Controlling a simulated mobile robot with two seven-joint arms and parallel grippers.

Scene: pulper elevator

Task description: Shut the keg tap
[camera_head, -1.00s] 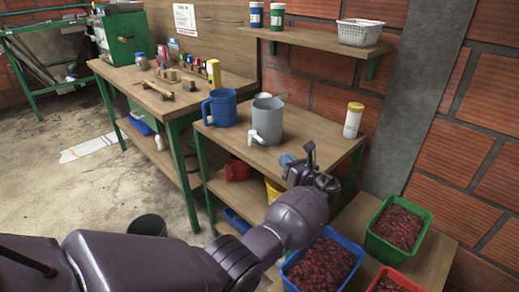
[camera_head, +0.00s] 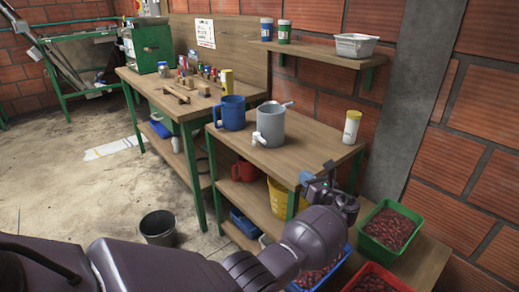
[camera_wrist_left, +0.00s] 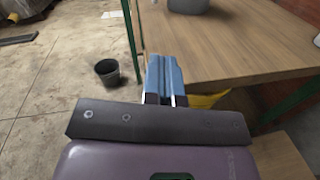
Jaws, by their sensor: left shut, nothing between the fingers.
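The grey keg (camera_head: 271,122) stands on the wooden table, with its white tap (camera_head: 258,139) on the front left side. The tap is too small to tell whether it is open or shut. My left gripper (camera_head: 306,177) is at the table's front edge, to the right of and nearer than the tap, apart from it. Its blue fingers (camera_wrist_left: 164,76) are together and empty in the left wrist view. The base of the grey keg (camera_wrist_left: 188,5) shows at the top of that view; the tap cannot be made out there. My right gripper is not in view.
A blue jug (camera_head: 231,114) stands left of the keg, and a yellow-lidded white bottle (camera_head: 352,127) to the right. A shelf (camera_head: 310,50) hangs above. Crates of red cherries (camera_head: 388,229) sit at lower right. A dark bucket (camera_head: 158,228) is on the floor. The table front is clear.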

